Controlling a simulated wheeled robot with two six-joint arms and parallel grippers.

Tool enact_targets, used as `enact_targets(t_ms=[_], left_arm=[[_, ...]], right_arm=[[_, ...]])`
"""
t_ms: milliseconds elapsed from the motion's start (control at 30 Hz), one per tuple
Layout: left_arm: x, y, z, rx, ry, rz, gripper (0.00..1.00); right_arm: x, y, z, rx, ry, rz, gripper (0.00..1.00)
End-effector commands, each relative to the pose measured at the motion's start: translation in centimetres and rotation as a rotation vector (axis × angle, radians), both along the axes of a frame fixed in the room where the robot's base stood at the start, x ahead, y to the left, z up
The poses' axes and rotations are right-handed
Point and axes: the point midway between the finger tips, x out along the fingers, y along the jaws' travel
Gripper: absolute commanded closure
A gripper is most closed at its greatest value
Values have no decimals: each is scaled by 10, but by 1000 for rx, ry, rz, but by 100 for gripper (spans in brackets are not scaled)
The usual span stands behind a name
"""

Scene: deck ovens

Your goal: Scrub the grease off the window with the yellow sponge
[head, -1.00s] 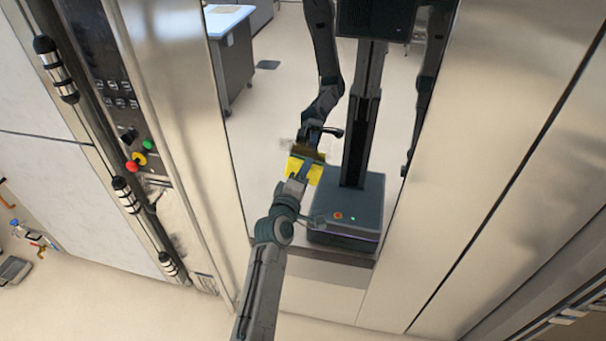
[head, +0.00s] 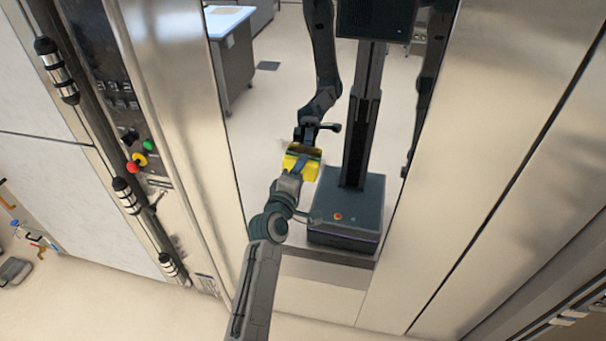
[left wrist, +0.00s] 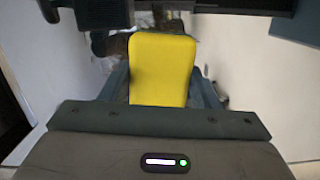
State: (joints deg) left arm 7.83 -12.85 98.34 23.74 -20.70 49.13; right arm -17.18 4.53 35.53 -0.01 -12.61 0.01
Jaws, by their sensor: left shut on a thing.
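The window (head: 265,110) is a tall, mirror-like pane in a steel front, and it reflects my own body and the room. My left gripper (head: 301,168) is shut on the yellow sponge (head: 300,161), held at the pane left of its middle. In the left wrist view the sponge (left wrist: 162,68) stands out between the fingers, its far end near or against the glass; I cannot tell if it touches. My right gripper itself is not seen.
A control panel (head: 120,100) with red, yellow and green buttons and a vertical rail (head: 125,190) stand left of the window. Broad steel panels (head: 480,130) lie to the right. The table at the top is a reflection. Floor (head: 100,300) shows at lower left.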

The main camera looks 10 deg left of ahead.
Motion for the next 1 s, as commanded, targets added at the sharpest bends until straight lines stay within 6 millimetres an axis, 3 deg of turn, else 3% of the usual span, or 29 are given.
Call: enact_targets(t_ms=[300,1000], left_arm=[[4,27,0,7,-2,1,62],[4,68,1,5,-2,1,62]], right_arm=[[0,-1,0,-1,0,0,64],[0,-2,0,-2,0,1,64]])
